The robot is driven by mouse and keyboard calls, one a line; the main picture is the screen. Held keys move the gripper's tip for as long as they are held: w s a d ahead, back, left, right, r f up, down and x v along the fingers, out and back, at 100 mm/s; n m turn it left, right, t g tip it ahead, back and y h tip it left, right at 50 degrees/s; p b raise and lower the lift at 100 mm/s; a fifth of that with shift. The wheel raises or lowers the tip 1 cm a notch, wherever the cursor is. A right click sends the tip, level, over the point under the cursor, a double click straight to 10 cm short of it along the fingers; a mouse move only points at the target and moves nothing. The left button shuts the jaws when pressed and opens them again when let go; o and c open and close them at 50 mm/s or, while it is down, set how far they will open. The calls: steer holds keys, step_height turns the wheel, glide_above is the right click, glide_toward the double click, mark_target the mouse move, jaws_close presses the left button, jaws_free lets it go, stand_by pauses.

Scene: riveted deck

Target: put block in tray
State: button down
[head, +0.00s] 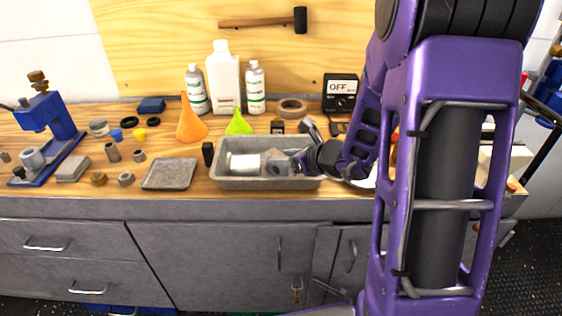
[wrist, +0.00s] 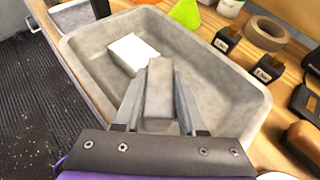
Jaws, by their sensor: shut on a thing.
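The deep grey tray (head: 232,183) stands on the bench and fills much of the wrist view (wrist: 88,75). My gripper (head: 285,164) is over the tray's right half. In the wrist view its fingers (wrist: 160,105) are shut on a grey block (wrist: 160,85), which points into the tray. Whether the block touches the tray floor I cannot tell. A white block (wrist: 133,52) lies in the tray, just beyond the held block; it also shows in the head view (head: 244,163). My gripper partly hides the held block in the head view.
A flat grey plate (head: 170,174) and a small black item (head: 208,153) are left of the tray. Orange (head: 191,122) and green (head: 238,123) funnels, bottles (head: 224,80) and a tape roll (head: 291,108) stand behind. Small black boxes (wrist: 226,39) are near the tray's far rim.

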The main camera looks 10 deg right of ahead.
steer(key=shift+f, duration=0.2)
steer(key=shift+f, duration=0.1)
steer(key=shift+f, duration=0.15)
steer(key=shift+c, duration=2.4)
jaws_free()
steer(key=shift+s+d+r, duration=0.1)
steer(key=shift+d+r, duration=0.1)
steer(key=shift+r, duration=0.15)
steer(key=p+v, duration=0.2)
steer(key=v, duration=0.9)
steer(key=shift+s, duration=0.25)
